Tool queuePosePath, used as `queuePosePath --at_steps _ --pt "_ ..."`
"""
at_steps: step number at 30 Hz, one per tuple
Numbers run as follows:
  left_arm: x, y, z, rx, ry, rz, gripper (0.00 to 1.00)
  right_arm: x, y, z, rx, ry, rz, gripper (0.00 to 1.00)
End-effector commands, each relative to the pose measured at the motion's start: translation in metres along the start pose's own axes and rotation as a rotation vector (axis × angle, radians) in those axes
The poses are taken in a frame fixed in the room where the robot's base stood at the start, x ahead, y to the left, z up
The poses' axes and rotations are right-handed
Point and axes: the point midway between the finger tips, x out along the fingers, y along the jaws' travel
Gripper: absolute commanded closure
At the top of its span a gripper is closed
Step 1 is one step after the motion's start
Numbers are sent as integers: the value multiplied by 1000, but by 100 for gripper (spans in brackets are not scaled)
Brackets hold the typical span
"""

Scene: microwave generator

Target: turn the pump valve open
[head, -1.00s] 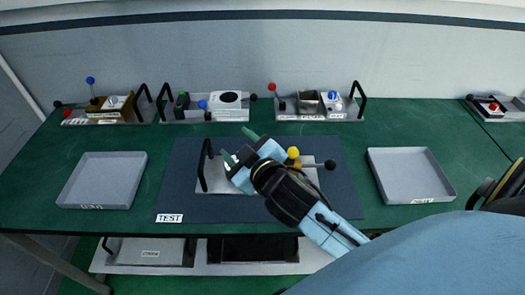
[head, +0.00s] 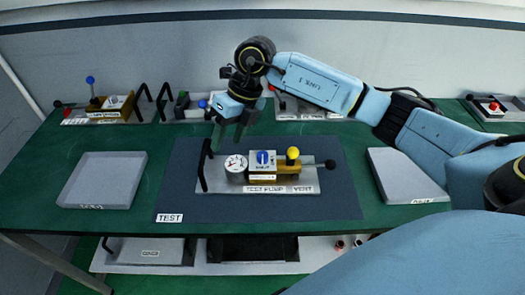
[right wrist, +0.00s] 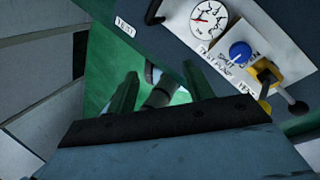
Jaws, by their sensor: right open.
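The test pump unit (head: 258,188) sits on the dark mat in the middle of the table. It has a round white gauge (head: 236,164), a blue valve knob (head: 262,158) on a pale block, a yellow-topped part (head: 293,154) and a black-ended lever (head: 330,164). In the right wrist view the blue knob (right wrist: 240,52) and gauge (right wrist: 208,19) show at the upper right. My right gripper (head: 229,146) is open and empty, fingers pointing down, above the back-left of the unit and apart from the knob. Its fingers also show in the right wrist view (right wrist: 158,72). My left gripper is out of view.
A black upright handle (head: 205,165) stands at the unit's left end, close to my right fingers. Grey trays lie left (head: 103,180) and right (head: 405,176) of the mat. Several other units line the table's back edge. Bare mat (head: 300,208) lies in front of the unit.

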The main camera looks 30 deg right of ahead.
Motion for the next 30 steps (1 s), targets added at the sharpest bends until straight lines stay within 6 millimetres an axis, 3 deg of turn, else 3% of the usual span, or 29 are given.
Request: queuePosePath --at_steps 1,4,7,11,30 --pt "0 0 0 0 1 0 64 -13 -23 0 25 23 -101 48" --pt "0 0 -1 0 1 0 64 -34 -57 -4 77 69 -252 48" --pt "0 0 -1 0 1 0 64 -48 -75 -7 112 94 -338 48" --pt "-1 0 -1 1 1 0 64 -48 -85 -10 129 109 -373 48" --pt "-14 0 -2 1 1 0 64 59 -123 -25 127 108 -368 48"
